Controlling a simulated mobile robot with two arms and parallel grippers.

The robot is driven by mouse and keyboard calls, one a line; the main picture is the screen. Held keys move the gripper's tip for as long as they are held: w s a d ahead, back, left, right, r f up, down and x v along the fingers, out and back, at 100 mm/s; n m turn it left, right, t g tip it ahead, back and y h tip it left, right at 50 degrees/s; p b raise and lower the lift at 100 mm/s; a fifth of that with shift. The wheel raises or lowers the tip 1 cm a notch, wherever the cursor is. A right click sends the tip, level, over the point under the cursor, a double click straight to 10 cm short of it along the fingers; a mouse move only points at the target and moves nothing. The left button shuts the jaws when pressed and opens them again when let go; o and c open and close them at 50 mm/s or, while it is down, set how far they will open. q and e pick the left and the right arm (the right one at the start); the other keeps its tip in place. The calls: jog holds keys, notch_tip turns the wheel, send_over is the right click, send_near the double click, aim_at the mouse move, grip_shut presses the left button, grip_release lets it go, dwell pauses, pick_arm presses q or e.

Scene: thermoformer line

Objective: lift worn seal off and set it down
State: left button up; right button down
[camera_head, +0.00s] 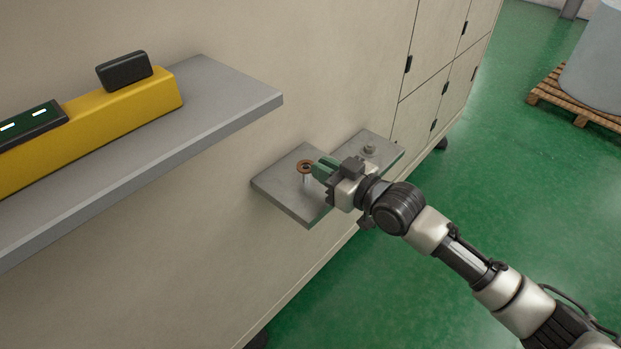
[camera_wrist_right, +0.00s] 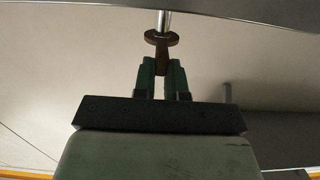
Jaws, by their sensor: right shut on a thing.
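The worn seal (camera_head: 305,166) is a small brown ring with a dark centre. It shows in the head view at the top end of a short pale post (camera_head: 307,180) on a grey ledge (camera_head: 287,190). My right gripper (camera_head: 321,168) reaches it from the right with green fingers. In the right wrist view, the fingers (camera_wrist_right: 162,78) are closed on a brown tab of the seal (camera_wrist_right: 161,38), and the shiny post (camera_wrist_right: 164,20) meets the ring. I cannot tell whether the ring is around the post or just clear of its end. My left gripper is not in view.
A second grey ledge (camera_head: 385,146) with a small round metal fitting (camera_head: 369,150) lies just behind my right gripper. A higher grey shelf (camera_head: 215,105) carries a yellow block with dark devices at left. Open green floor (camera_head: 500,210) lies at right, with a pallet (camera_head: 550,95) beyond.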

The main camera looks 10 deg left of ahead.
jog(key=shift+r+p, duration=1.15)
jog(key=shift+r, duration=0.4)
jog(key=shift+s+f, duration=0.1)
